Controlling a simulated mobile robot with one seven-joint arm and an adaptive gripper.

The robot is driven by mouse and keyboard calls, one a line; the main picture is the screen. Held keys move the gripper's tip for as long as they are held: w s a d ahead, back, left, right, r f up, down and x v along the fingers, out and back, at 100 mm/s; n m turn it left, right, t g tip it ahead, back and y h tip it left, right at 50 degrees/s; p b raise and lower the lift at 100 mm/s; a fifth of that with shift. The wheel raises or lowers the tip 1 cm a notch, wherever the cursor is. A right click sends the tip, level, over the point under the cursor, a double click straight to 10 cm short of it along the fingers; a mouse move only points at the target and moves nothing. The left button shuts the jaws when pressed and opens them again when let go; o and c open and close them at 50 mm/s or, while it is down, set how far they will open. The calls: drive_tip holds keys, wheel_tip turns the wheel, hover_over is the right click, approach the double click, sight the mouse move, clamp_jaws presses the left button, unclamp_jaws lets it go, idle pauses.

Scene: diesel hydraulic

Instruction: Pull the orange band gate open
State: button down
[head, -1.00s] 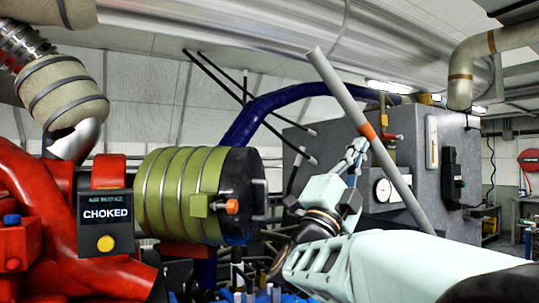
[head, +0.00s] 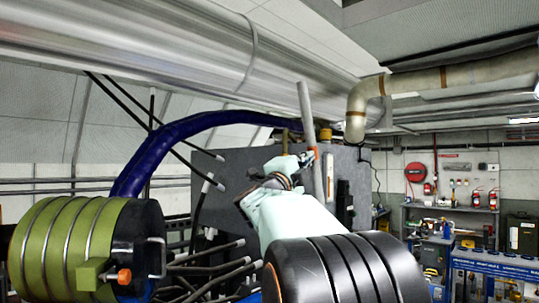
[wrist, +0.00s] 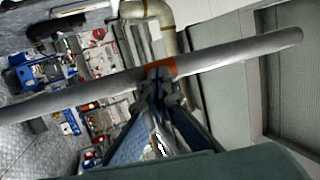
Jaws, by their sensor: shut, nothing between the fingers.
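The gate is a long grey bar with an orange band around it. In the head view the bar (head: 305,105) stands nearly upright, leaning slightly, in front of a grey cabinet; the band (head: 314,153) is beside my fingertips. In the wrist view the bar (wrist: 235,50) crosses the picture on a slant, with the orange band (wrist: 160,68) near the middle. My gripper (wrist: 158,78) is shut, its fingertips at the band and overlapping it in the picture. It also shows in the head view (head: 308,158). Whether the fingertips touch the bar I cannot tell.
The grey cabinet (head: 240,180) stands behind the bar. A blue hose (head: 165,145) arches over to it. A green ribbed cylinder (head: 65,245) is at the lower left. A large silver duct (head: 190,45) runs overhead. Shelves and a blue tool chest (head: 495,275) are at the right.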

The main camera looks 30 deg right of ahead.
drive_tip(key=w+d+r+p, duration=0.1)
drive_tip(key=w+d+p, duration=0.1)
drive_tip(key=d, duration=0.3)
drive_tip(key=w+d+r+p, duration=0.1)
drive_tip(key=w+d, duration=0.1)
drive_tip(key=d, duration=0.4)
drive_tip(key=shift+d+r+p, duration=0.2)
drive_tip(key=shift+r+p, duration=0.05)
drive_tip(key=shift+p, duration=0.15)
